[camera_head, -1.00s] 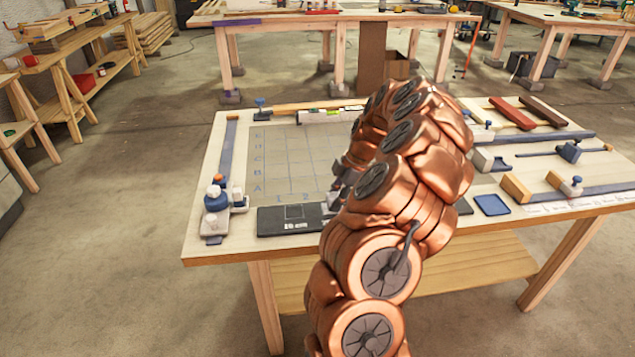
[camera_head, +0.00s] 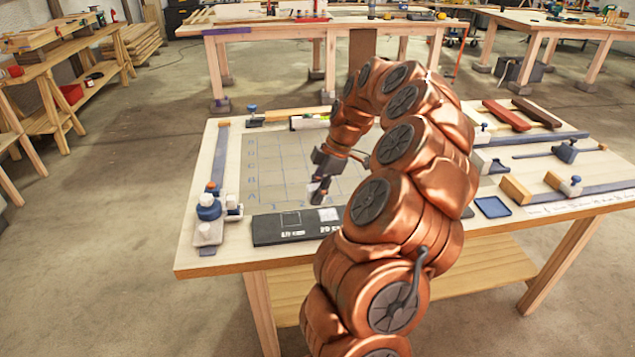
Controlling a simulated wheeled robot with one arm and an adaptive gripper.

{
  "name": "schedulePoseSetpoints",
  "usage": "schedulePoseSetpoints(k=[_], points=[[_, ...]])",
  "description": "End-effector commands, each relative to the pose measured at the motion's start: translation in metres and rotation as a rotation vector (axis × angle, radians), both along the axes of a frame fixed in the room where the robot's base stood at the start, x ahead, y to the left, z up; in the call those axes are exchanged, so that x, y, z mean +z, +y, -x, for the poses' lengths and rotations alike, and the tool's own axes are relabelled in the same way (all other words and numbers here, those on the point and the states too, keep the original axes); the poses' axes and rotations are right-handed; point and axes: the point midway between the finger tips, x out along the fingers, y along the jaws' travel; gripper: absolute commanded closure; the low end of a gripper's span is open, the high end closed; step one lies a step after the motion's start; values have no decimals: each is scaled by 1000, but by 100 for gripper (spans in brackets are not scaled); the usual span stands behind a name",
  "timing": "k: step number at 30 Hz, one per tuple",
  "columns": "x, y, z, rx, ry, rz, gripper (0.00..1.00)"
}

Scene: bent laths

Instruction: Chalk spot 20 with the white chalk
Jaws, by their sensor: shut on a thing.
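My gripper (camera_head: 319,188) is shut on a small white piece, which looks like the white chalk (camera_head: 314,186). It hangs over the front of the gridded grey board, just above and behind the dark strip (camera_head: 265,230). The strip lies along the table's front edge and has marked squares. Spot 10 (camera_head: 291,219) is a dark outlined square. Spot 20 (camera_head: 328,214), to its right, shows a pale patch inside. The gripper appears apart from the strip. My arm hides the strip's right part.
The gridded board (camera_head: 262,160) lies behind the strip. A blue-and-white clamp (camera_head: 208,210) stands at the left. To the right lie a small blue tray (camera_head: 492,207), a wood block (camera_head: 515,190), clamps and red and brown bars (camera_head: 507,115).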

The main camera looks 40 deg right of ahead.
Motion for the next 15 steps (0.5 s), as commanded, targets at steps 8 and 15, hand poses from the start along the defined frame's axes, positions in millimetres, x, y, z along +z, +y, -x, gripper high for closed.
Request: schedulePoseSetpoints(k=[8,15], points=[[24,-1,0,-2,-2,0,100],[30,-1,0,-2,-1,-1,100]])
